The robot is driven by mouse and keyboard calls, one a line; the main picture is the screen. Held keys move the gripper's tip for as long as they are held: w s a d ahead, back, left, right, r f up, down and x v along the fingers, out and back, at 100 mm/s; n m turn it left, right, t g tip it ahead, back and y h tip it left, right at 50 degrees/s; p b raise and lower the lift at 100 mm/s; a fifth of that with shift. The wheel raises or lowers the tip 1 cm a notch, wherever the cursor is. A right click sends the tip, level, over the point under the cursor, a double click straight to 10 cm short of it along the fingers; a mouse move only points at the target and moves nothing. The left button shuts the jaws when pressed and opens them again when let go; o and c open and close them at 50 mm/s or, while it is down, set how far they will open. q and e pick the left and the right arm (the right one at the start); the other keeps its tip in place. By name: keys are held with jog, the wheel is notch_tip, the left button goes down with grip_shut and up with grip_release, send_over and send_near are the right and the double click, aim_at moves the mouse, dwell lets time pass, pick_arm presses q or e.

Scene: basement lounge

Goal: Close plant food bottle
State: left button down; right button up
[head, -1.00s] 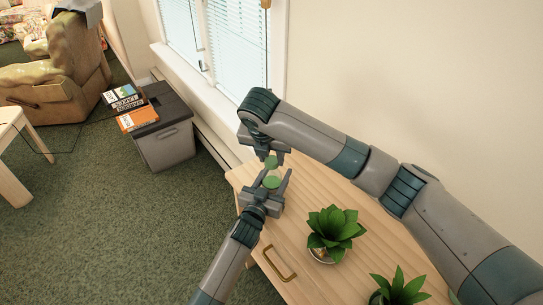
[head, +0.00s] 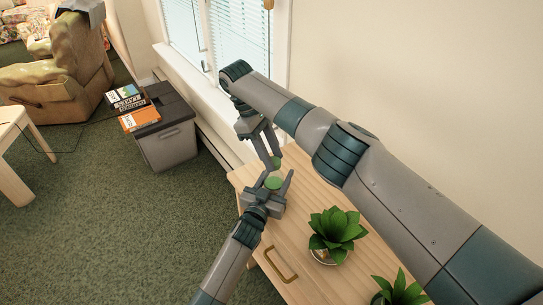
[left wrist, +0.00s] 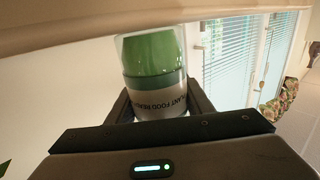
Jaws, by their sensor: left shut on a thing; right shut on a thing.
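The plant food bottle shows in the left wrist view (left wrist: 152,75) as a clear container with green inside and a pale label with upside-down lettering. My left gripper (head: 275,182) is shut on it. My right gripper (head: 273,157) reaches down from above, shut on a small green piece (head: 276,162) that looks like the cap. It appears just above and beyond the bottle top; whether the two touch is unclear.
The wooden cabinet (head: 305,200) carries a potted plant (head: 335,232) right of my left gripper, with another plant (head: 400,289) at the lower right. A window (head: 235,60) and wall stand behind. A grey bin (head: 168,145) with boxes stands left, with carpet between.

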jog(key=m, duration=0.3)
jog(key=m+g+y, duration=0.1)
jog(key=shift+w+d+r, duration=0.1)
jog(key=shift+w+r, duration=0.05)
jog(key=shift+w, duration=0.15)
jog(key=shift+s+m+g, duration=0.1)
jog(key=shift+m+g, duration=0.3)
jog(key=shift+m, duration=0.7)
jog(key=o, duration=1.1)
jog(key=shift+s, duration=0.1)
jog(key=shift+r, duration=2.05)
jog(key=shift+y, duration=0.3)
jog(key=shift+c, duration=0.4)
